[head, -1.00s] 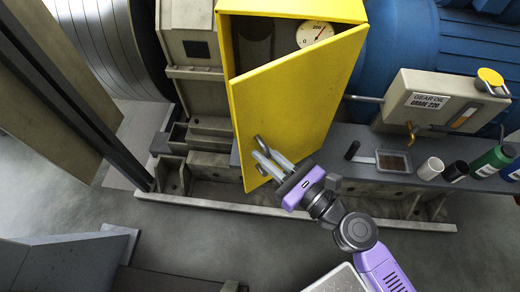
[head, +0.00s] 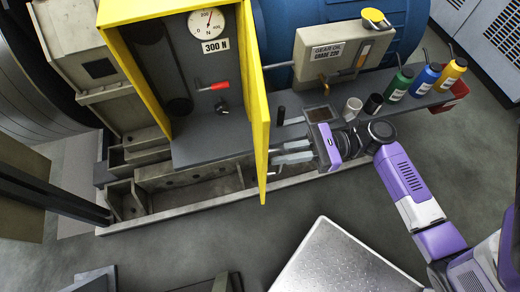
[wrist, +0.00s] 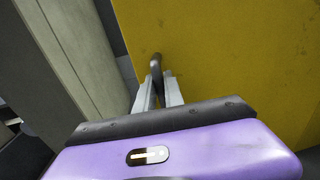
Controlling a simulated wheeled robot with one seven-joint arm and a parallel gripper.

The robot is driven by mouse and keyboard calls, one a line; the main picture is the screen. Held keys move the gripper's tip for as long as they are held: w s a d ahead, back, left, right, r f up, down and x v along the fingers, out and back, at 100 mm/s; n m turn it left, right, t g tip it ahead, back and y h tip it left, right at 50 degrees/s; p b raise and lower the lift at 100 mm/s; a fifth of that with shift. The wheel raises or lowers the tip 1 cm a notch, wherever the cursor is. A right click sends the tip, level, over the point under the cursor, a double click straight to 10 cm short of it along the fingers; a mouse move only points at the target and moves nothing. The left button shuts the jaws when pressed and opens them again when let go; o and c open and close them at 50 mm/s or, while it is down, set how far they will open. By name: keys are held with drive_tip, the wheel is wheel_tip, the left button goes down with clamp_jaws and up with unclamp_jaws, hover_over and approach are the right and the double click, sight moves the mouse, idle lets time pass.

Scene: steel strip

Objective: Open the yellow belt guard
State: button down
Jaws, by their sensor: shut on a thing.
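The yellow belt guard is a box (head: 137,12) whose door (head: 260,110) stands wide open, swung out toward me and seen nearly edge-on in the head view. Inside show a dial gauge, a 300 N label and a red-handled lever (head: 213,87). My gripper (head: 275,153) is at the outer face of the door, near its lower free edge. In the wrist view the fingers (wrist: 158,90) are shut on a dark door handle (wrist: 156,66), with the yellow door panel (wrist: 230,60) filling the right side.
A blue motor housing stands behind. Open floor (head: 200,245) lies in front.

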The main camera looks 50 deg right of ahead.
drive_tip(key=shift+p+v, duration=0.6)
drive_tip(key=shift+v, duration=1.3)
drive_tip(key=shift+w+d, duration=0.15)
drive_tip(key=shift+w, duration=0.05)
drive_tip(key=shift+f, duration=0.1)
drive_tip(key=c, duration=1.5)
unclamp_jaws()
drive_tip(key=shift+o, duration=0.2)
drive_tip(key=b+v, duration=0.1)
drive_tip(key=v, duration=0.6)
drive_tip(key=shift+s+d, duration=0.25)
